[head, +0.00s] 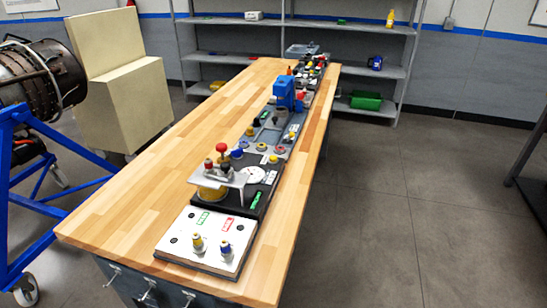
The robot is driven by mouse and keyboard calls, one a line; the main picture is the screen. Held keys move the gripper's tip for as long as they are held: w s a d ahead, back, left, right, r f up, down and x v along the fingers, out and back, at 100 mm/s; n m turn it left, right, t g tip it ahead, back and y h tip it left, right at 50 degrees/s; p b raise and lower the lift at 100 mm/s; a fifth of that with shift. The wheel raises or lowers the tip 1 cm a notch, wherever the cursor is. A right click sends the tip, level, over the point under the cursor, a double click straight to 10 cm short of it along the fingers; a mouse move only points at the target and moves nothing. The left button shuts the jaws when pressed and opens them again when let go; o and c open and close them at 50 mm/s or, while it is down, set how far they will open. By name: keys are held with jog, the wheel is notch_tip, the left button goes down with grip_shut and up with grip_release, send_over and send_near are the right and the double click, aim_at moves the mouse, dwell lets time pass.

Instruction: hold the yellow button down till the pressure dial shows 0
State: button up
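Several control panels lie in a row along the wooden bench. On the black panel (232,212) is a white round face (254,175) that looks like a dial; its reading is too small to make out. A small yellow round part (273,159) sits at the far edge of that panel. A yellow-topped knob (197,241) stands upright on the near white panel (190,262). I cannot tell which yellow part is the button, or whether one is pressed. My gripper is not in view.
A blue-topped knob (225,248) stands beside the yellow-topped one. A metal bracket (220,180) with a red-knobbed part (222,149) rises over the black panel. A tall blue block (284,93) stands farther back. The left side of the bench (150,185) is clear.

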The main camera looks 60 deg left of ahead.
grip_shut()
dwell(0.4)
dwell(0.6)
